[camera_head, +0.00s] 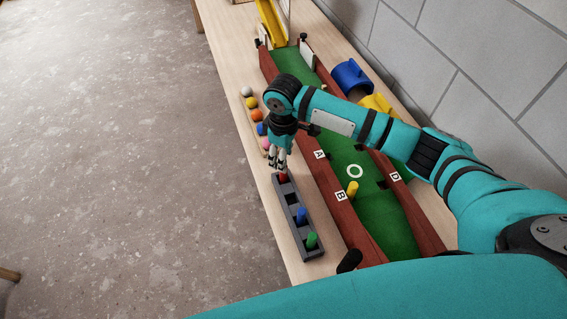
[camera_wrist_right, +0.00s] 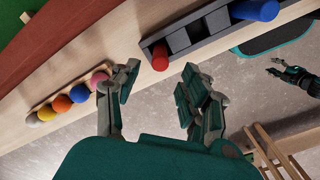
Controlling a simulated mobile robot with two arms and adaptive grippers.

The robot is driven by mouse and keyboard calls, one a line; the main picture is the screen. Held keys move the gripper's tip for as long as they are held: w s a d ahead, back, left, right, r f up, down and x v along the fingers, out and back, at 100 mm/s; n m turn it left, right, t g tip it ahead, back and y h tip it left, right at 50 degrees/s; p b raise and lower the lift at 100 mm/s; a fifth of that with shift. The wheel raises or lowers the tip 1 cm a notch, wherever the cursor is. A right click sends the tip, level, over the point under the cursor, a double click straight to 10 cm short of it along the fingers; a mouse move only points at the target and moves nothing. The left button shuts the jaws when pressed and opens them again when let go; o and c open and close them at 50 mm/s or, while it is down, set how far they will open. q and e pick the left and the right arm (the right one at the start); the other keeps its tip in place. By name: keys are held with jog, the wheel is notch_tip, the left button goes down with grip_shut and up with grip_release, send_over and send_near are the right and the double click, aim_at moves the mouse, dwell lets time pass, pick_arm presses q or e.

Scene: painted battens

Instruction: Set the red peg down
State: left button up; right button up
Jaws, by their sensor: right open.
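The red peg (camera_head: 283,177) stands in the far-end hole of the dark grey rack (camera_head: 321,253). It also shows in the right wrist view (camera_wrist_right: 160,56), between and just beyond the fingertips. My right gripper (camera_head: 279,163) is open right above the peg; the fingers (camera_wrist_right: 160,82) are spread apart with a gap on both sides of it. A blue peg (camera_head: 301,215) and a green peg (camera_head: 312,240) stand in the rack's nearer holes. My left gripper (camera_wrist_right: 286,72) shows small at the right of the right wrist view; its jaws are too small to judge.
A row of coloured balls (camera_head: 252,103) lies beyond the rack on the wooden table. A green lane with red-brown side rails (camera_head: 333,187) runs to the right, with a yellow peg (camera_head: 352,187) on it. Blue (camera_head: 352,76) and yellow (camera_head: 377,104) pieces stand behind.

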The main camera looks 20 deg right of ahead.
notch_tip(320, 180, up, 7)
dwell(0.3)
jog(key=shift+s, duration=0.1)
dwell(0.4)
